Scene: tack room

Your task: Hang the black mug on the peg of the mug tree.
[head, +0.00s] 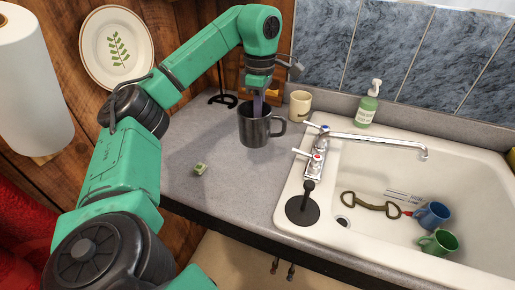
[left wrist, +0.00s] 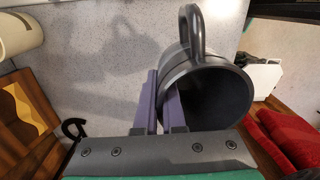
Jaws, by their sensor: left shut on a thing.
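The black mug (head: 254,130) is upright in the head view, with its handle to the right. My left gripper (head: 259,100) is shut on its rim from above. In the left wrist view, my gripper's purple fingers (left wrist: 160,102) pinch the wall of the mug (left wrist: 216,92), and its handle points to the top. The mug's shadow falls apart from it on the counter, so it is held above the surface. A black curved base (head: 223,99), apparently the mug tree's, stands behind and left of the mug; my arm hides much of its upper part. A black hooked piece (left wrist: 73,128) shows in the left wrist view.
A cream mug (head: 299,105) stands right of the black mug, near the faucet (head: 318,150). The sink (head: 375,170) holds a blue mug (head: 432,214) and a green mug (head: 438,242).

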